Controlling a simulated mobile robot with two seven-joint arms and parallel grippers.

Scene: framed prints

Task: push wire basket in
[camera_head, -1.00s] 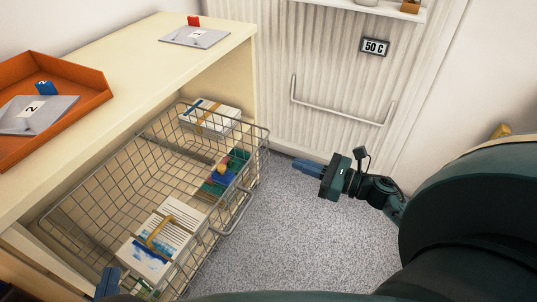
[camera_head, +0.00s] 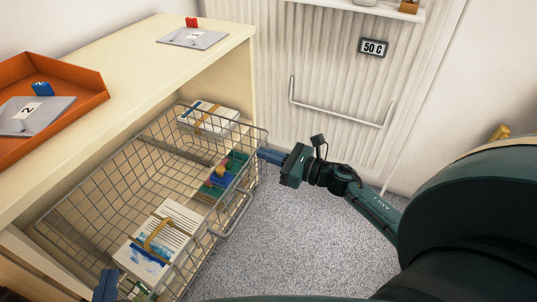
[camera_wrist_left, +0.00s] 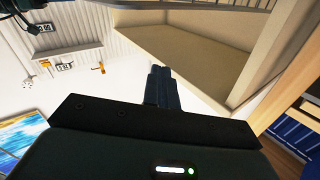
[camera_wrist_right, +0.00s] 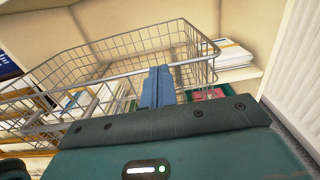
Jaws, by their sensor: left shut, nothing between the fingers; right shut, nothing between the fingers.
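The wire basket (camera_head: 112,190) sticks out from the open front of the pale wooden cabinet (camera_head: 225,50). It holds banded paper stacks (camera_head: 160,240) and several small coloured items (camera_head: 222,175). My right gripper (camera_head: 262,155) is shut, its blue fingers at the basket's far right corner; whether they touch the wire is unclear. In the right wrist view the shut fingers (camera_wrist_right: 158,88) overlap the basket's top rim (camera_wrist_right: 100,75). My left gripper (camera_head: 106,285) is shut at the lower left, near the basket's near corner. Its fingers also show in the left wrist view (camera_wrist_left: 161,85).
An orange tray (camera_head: 85,115) and a grey clipboard with a red clip (camera_head: 192,37) lie on the cabinet top. A ribbed white panel with a handle (camera_head: 340,115) and a "50 C" sign (camera_head: 373,47) stands behind. Grey speckled floor (camera_head: 290,240) is free right of the basket.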

